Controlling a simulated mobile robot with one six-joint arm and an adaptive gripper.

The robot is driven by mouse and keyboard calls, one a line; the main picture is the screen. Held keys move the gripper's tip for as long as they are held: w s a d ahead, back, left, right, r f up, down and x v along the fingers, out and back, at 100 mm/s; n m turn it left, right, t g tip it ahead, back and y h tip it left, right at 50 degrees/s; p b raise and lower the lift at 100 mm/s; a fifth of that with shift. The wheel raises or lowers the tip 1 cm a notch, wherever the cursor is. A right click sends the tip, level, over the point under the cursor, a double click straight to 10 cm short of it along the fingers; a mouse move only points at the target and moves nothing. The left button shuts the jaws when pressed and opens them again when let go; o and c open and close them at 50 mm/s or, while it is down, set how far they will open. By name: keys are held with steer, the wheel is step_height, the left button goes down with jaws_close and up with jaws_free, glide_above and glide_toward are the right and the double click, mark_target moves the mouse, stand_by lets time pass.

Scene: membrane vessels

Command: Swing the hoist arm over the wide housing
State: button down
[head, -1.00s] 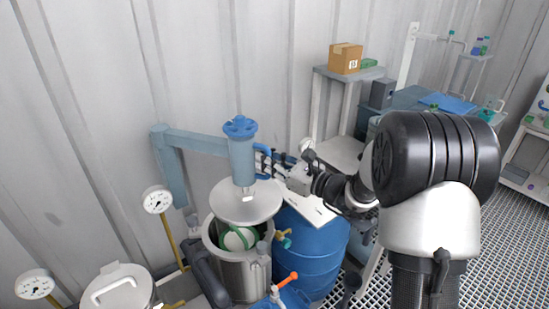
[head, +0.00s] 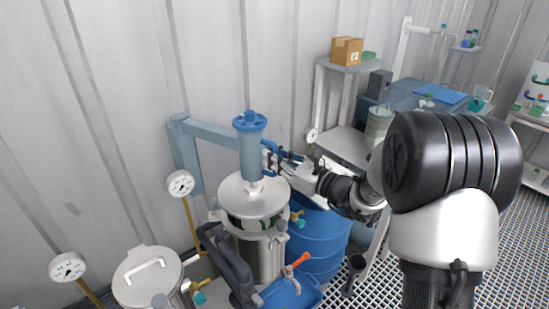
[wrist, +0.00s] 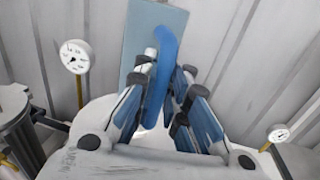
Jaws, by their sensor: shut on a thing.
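The blue hoist arm (head: 212,131) reaches out from the wall in the head view. Its blue cylinder (head: 252,155) carries a round steel lid (head: 253,199). The lid hangs level above the open steel housing (head: 258,258), roughly centred over it. A green and white content (head: 250,223) shows in the gap between lid and rim. My gripper (head: 272,158) comes from the right and is shut on the blue handle on the cylinder's side.
A lidded steel vessel (head: 147,277) stands at lower left, with gauges (head: 180,184) nearby. A blue barrel (head: 318,240) stands right of the housing. A blue tub (head: 292,292) with an orange-handled tool is in front. The corrugated wall is close behind.

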steer(key=c, duration=2.1)
jaws_free()
steer(key=shift+s+f, duration=0.2)
steer(key=shift+f, duration=0.05)
steer(key=shift+o, duration=1)
steer(key=shift+s+r, duration=0.15)
steer(key=shift+s, duration=0.1)
steer(key=shift+w+r, duration=0.1)
steer(key=v, duration=1.2)
